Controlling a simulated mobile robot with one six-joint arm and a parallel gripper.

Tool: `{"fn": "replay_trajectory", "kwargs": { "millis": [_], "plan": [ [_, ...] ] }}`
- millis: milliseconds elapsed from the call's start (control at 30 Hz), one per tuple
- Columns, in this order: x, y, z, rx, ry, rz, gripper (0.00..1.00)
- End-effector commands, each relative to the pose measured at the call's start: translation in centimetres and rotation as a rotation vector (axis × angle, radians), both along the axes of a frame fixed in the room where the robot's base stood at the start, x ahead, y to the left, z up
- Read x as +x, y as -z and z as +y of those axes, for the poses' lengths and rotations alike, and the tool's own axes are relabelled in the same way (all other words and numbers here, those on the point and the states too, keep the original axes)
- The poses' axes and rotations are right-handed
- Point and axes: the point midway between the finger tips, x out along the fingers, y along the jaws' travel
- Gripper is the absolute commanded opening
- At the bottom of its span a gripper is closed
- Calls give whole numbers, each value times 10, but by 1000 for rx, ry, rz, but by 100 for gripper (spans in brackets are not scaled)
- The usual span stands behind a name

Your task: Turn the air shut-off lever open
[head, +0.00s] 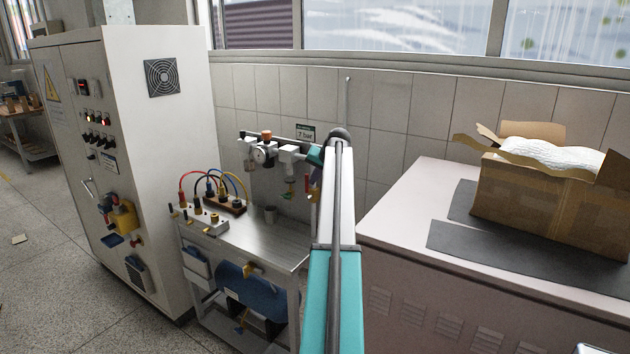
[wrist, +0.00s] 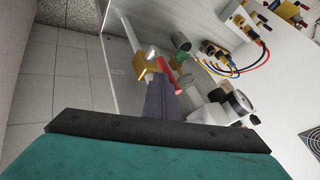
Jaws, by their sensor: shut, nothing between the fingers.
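A red lever (wrist: 168,72) sits on a brass valve body (wrist: 146,66) in the wrist view, at the upper middle. My gripper (wrist: 158,84) shows there as dark fingers closed together, with nothing held. The fingertips are right beside the red lever and overlap it in the picture; I cannot tell if they touch.
A metal bench (head: 262,242) with cables and terminals stands below the air unit. A white control cabinet (head: 160,200) is at the left. A pale cabinet (head: 400,215) with an open cardboard box (head: 545,200) is at the right.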

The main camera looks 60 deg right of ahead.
Motion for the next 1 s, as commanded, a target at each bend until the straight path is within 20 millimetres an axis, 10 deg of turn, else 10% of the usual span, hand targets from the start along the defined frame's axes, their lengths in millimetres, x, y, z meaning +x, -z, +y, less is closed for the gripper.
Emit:
{"fn": "replay_trajectory", "kwargs": {
  "millis": [1000],
  "plan": [
    [-67, -80, 28, 4, -2, 13, 0]
  ]
}}
